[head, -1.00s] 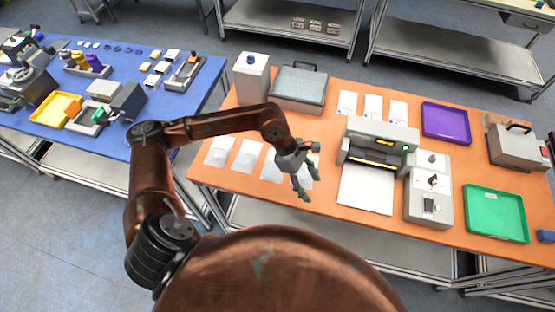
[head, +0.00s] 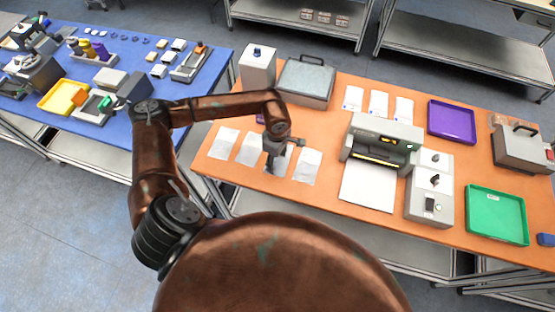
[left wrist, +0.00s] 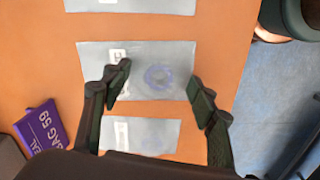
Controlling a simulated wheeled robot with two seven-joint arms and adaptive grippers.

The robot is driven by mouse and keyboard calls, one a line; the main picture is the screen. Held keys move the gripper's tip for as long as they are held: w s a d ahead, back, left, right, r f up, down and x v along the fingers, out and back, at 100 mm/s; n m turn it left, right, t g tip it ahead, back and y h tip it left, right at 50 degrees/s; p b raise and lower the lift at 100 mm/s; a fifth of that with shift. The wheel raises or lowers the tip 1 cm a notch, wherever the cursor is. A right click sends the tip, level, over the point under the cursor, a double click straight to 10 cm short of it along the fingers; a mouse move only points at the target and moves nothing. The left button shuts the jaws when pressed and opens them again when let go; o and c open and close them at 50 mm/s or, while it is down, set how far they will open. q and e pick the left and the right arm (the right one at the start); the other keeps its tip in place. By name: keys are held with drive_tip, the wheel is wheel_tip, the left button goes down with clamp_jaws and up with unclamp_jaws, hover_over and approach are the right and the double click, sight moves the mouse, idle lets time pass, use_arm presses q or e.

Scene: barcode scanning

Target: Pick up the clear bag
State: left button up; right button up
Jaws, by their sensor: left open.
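Several clear flat bags lie in a row at the left front of the orange table. My left gripper (head: 272,165) points down over the third clear bag (head: 283,163) from the left, partly hiding it. In the left wrist view, that clear bag (left wrist: 140,82) shows a white label and a faint round item inside. The open fingers of my left gripper (left wrist: 160,80) sit on either side of its middle, with nothing held. Whether they touch it cannot be told. Neighbouring bags show above (left wrist: 130,5) and below (left wrist: 150,136) it. My right gripper is out of view.
A purple sign (left wrist: 42,124) reading "SEAL BAG 59" stands behind the bags. A grey machine (head: 383,145) with a white plate is to the right, with a purple tray (head: 451,138) and green tray (head: 497,235) beyond. A grey case (head: 306,80) stands behind.

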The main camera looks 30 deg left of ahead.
use_arm(q)
drive_tip(key=shift+f, duration=0.25)
drive_tip(key=c, duration=1.3)
